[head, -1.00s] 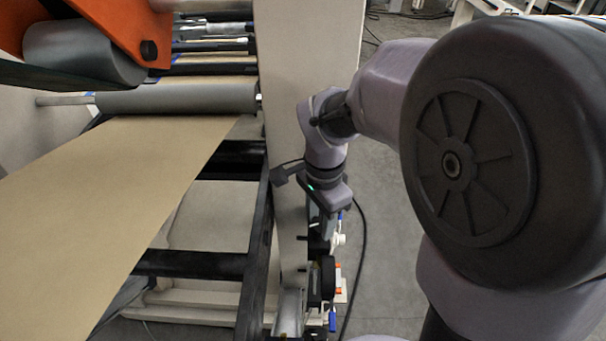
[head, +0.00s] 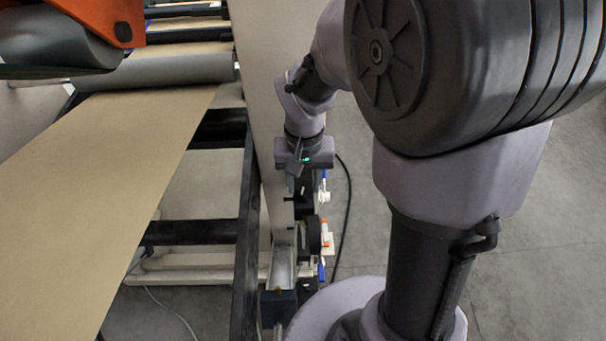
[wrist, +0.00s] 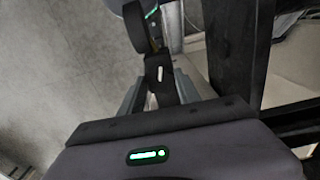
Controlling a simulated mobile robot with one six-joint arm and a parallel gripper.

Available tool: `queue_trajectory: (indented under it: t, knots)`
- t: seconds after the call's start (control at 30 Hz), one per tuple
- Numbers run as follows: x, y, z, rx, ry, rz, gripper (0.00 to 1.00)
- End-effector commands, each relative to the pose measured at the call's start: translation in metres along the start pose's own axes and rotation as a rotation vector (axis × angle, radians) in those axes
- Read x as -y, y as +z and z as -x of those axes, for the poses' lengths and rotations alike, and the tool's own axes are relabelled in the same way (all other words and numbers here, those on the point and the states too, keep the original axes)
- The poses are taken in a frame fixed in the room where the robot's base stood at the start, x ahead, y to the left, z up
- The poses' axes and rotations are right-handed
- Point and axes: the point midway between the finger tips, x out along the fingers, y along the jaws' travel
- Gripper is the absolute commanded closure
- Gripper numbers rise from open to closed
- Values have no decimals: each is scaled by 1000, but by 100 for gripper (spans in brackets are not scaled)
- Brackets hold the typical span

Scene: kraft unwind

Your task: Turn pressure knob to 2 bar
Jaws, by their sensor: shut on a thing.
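The pressure knob (wrist: 160,75) is black with a white pointer mark and shows in the wrist view, between the grey fingers of my gripper (wrist: 158,92). My gripper is shut on it. In the head view my gripper (head: 306,188) points down beside the machine's side frame. The knob is hidden there by my wrist, and I cannot read a pressure value. A dark round part (wrist: 133,28), possibly a gauge, stands just beyond the knob in the wrist view; its face is turned away.
Brown kraft web (head: 100,170) runs over a grey roller (head: 155,72) at left. A black rail (head: 247,240) and a pale side panel (head: 260,120) stand close to my gripper. A black cable (head: 347,215) lies on open grey floor at right.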

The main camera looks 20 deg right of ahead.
Motion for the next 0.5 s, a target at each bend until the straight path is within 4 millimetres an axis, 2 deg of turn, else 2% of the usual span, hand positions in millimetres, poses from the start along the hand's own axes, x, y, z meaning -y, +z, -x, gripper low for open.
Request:
queue_trajectory:
  t: [0.5]
  knots:
    - [0,0,2,0,0,475,100]
